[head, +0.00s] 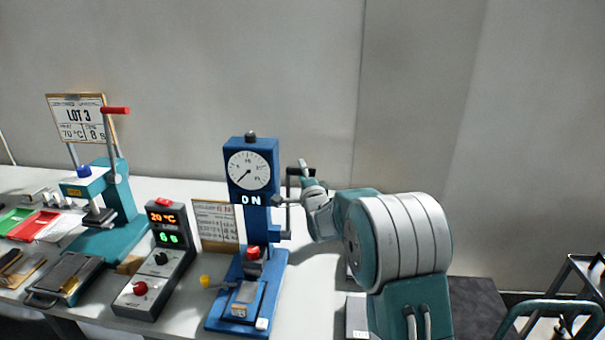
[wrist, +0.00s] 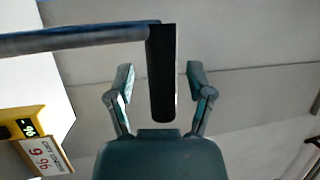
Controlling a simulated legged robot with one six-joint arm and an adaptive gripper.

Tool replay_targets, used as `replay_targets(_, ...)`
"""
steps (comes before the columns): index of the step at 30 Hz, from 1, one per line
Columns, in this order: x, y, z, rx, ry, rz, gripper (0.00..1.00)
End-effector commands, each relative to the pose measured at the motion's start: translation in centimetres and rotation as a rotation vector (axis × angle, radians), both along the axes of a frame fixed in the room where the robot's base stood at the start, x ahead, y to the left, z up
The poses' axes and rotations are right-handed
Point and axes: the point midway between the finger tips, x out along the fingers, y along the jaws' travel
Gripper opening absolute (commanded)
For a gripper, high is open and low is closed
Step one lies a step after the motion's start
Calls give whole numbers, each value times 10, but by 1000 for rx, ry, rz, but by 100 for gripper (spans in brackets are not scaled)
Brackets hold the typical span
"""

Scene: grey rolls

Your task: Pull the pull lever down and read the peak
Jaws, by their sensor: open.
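The blue test stand (head: 237,149) stands on the bench, with a round white dial (head: 249,171) whose needle points to the lower left. Its display (head: 251,199) reads 0 N. The pull lever is on the stand's right side; its black grip (wrist: 162,90) hangs from a grey bar (wrist: 80,39) in the wrist view. My gripper (head: 292,182) is at the lever from the right. In the wrist view its two fingers (wrist: 161,78) are apart, one on each side of the black grip, with gaps showing. In the head view the lever is partly hidden by my gripper.
A LOT 3 sign (head: 80,118) stands behind. The wall behind the bench is bare.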

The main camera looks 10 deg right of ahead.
Motion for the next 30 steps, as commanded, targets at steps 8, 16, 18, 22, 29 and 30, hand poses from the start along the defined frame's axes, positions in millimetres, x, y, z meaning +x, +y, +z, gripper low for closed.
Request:
replay_targets(8, 0, 0, 0, 0, 1, 0, 46)
replay_targets(16, 1, 0, -1, 0, 3, 0, 0)
replay_targets(18, 1, 0, -1, 0, 2, 0, 0)
replay_targets(22, -2, 1, -2, -4, -8, 0, 0)
replay_targets(29, -18, 6, -2, -31, -90, 0, 0)
replay_targets(30, -23, 7, -2, -40, -115, 0, 0)
